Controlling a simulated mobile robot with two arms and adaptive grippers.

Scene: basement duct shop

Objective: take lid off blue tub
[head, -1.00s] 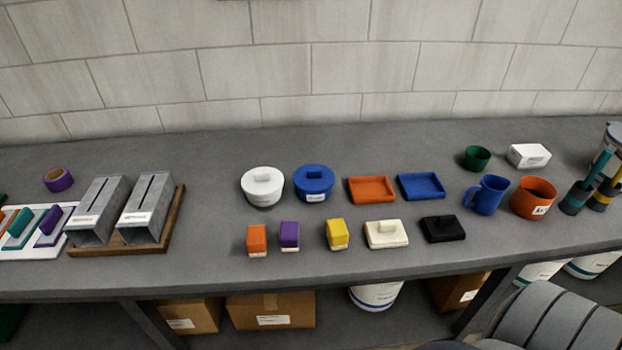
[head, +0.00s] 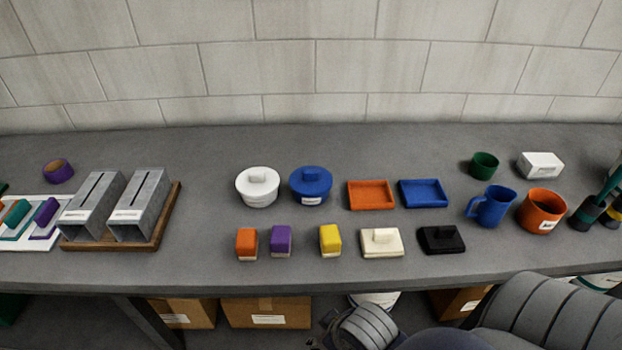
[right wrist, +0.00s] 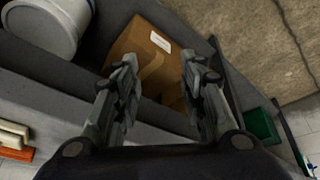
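The blue tub (head: 311,195) stands upright at the middle of the bench in the head view, with a white label on its front. Its blue lid (head: 311,175) with a block handle sits on top. A white tub (head: 257,193) with a similar white lid stands just left of it, close beside it. My right gripper (right wrist: 158,75) shows in the right wrist view with its two fingers spread apart and nothing between them, below bench height over the shelf area. My left gripper is in no view.
Orange (head: 371,194) and blue (head: 423,193) trays lie right of the blue tub. Orange, purple and yellow blocks (head: 330,241) and cream and black lidlike pieces (head: 442,239) line the front. Cardboard boxes (head: 268,312) sit under the bench. A blue mug (head: 490,206) stands right.

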